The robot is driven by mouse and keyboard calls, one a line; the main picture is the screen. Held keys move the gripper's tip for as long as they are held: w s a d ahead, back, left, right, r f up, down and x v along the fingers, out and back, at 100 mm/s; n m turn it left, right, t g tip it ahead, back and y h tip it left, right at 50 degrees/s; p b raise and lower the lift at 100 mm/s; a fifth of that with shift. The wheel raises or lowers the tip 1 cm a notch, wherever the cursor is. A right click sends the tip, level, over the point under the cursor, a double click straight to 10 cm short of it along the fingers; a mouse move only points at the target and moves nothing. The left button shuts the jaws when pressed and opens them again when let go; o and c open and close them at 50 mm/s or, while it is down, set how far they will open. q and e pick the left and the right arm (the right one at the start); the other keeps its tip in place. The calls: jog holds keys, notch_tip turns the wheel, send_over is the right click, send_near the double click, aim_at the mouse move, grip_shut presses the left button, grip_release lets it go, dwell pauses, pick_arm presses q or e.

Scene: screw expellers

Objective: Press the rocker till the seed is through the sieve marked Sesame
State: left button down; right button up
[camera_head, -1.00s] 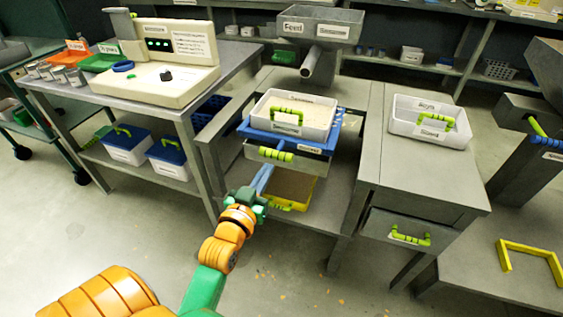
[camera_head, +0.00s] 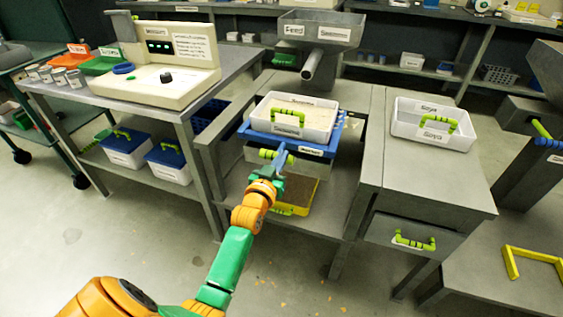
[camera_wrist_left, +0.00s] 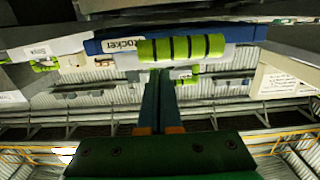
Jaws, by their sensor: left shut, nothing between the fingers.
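The sieve (camera_head: 318,130) marked Sesame is a white tray with a green handle on its front, in the middle of the head view. Pale seed (camera_head: 298,107) lies in it. It sits on the blue rocker (camera_head: 318,152), whose front carries a label. In the left wrist view the rocker (camera_wrist_left: 92,45) shows its label and a ribbed green grip (camera_wrist_left: 190,47). My left gripper (camera_head: 281,152) is shut and empty, its blue fingers at the rocker's front. In the wrist view its fingertips (camera_wrist_left: 159,73) are just below the grip; I cannot tell if they touch. My right gripper is out of view.
A yellow-edged tray (camera_head: 292,209) lies on the shelf below the rocker. A grey feed hopper (camera_head: 322,28) with a spout stands behind the sieve. A white tray (camera_head: 404,128) stands on the bench to the right, above a drawer (camera_head: 400,232). A control panel (camera_head: 175,70) is at left.

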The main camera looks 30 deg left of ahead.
pick_arm(q)
jog(key=shift+f, duration=0.15)
jog(key=f+b, duration=0.1)
jog(key=f, duration=0.1)
jog(key=f+b, duration=0.2)
jog(key=f, duration=0.1)
jog(key=shift+s+d+f+b, duration=0.1)
jog(key=shift+s+f+b, duration=0.2)
jog(key=shift+s, duration=0.05)
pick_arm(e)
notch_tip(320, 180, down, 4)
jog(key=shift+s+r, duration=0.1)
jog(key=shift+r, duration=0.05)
